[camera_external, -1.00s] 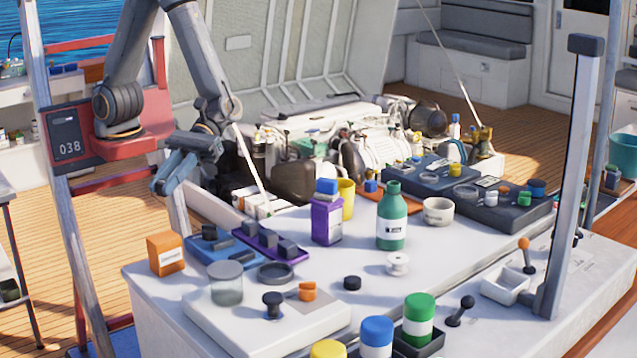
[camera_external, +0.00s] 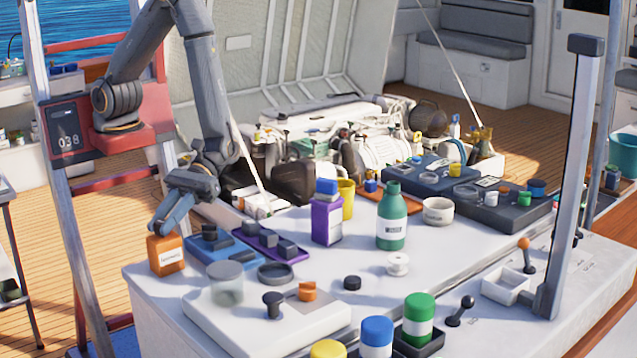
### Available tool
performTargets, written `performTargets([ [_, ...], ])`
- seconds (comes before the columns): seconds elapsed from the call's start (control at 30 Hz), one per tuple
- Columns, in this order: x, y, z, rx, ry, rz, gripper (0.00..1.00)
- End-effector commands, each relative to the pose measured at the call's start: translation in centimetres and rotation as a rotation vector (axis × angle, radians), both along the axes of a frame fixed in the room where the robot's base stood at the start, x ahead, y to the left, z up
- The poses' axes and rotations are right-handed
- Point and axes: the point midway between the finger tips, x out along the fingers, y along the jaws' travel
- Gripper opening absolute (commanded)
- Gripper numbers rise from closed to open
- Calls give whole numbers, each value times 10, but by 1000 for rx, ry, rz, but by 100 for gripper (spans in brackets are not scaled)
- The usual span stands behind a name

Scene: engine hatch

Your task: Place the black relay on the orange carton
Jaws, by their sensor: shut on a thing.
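The orange carton (camera_external: 167,256) stands upright at the left corner of the white worktop, with a white label on its front. My gripper (camera_external: 166,226) points down just above the carton's top. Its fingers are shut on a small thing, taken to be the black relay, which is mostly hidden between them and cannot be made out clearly. I cannot tell whether it touches the carton. Dark blocks (camera_external: 209,231) sit in the blue tray right of the carton.
The blue tray (camera_external: 228,262) and a purple tray (camera_external: 268,251) with grey blocks lie close right of the carton. A clear jar (camera_external: 226,285) stands in front. A purple bottle (camera_external: 326,222) and a green bottle (camera_external: 391,220) stand further right. Open worktop lies around the white spool (camera_external: 398,264).

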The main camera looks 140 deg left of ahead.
Motion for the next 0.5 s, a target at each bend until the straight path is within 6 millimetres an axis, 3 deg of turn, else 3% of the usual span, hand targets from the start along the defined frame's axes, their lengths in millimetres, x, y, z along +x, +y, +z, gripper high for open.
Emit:
performTargets([
  [0.47, 0, 0, -8, 0, -1, 0, 0],
  [0.5, 0, 0, -8, 0, -1, 0, 24],
])
